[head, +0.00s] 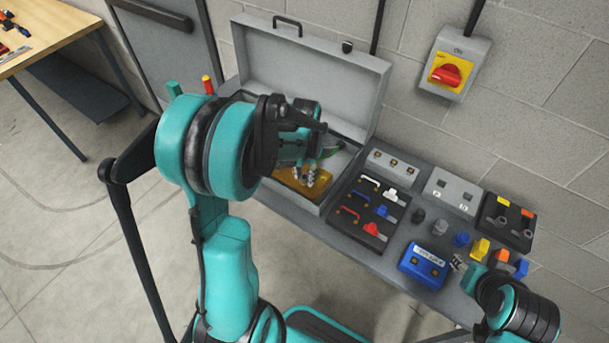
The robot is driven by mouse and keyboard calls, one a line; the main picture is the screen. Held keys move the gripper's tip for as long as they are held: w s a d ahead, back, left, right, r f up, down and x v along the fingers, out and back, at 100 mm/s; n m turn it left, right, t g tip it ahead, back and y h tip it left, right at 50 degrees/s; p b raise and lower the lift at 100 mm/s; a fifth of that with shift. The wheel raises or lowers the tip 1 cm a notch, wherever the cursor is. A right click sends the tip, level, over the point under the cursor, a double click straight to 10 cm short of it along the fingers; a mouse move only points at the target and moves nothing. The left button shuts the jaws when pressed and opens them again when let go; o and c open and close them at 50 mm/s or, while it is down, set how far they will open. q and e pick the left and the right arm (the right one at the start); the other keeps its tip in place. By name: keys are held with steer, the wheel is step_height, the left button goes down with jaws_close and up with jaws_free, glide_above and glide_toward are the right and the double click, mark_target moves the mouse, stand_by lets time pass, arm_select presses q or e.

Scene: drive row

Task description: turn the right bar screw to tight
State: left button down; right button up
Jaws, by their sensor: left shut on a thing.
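An open grey metal box (292,204) stands on the bench with its lid up. Inside it lies a yellow brass-coloured bar (291,184) with small silver screws (311,174) standing on it; which one is the right screw is hard to tell. My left gripper (322,140) reaches over the box from the left, above the bar. It is shut on a small green thing (328,152), mostly hidden by the fingers. Whether that thing touches a screw cannot be told. My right gripper (459,263) is low at the right, beside a blue box; its opening is unclear.
A dark tray (345,226) with red, white and blue handled parts stands right of the box. The blue box (424,264), several plugs and grey socket blocks (452,192) fill the bench's right side. A red rotary switch (447,74) is on the wall.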

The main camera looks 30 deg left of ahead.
mark_target(305, 179)
arm_select(q)
steer(key=shift+m, duration=1.9)
steer(key=c, duration=1.5)
jaws_free()
steer(key=shift+c, duration=0.2)
steer(key=shift+r, duration=0.1)
step_height(305, 179, up, 12)
steer(key=s+d+f+n+t+b, duration=0.1)
steer(key=s+d+n+t+b, duration=0.1)
steer(key=s+d, duration=0.3)
steer(key=s+d+f+n+t+b, duration=0.1)
steer(key=s+d+n+t+b, duration=0.1)
steer(key=s+d+t, duration=0.3)
steer(key=shift+s+d+f+n, duration=0.35)
steer(key=shift+s+f+n, duration=0.05)
steer(key=shift+s, duration=0.45)
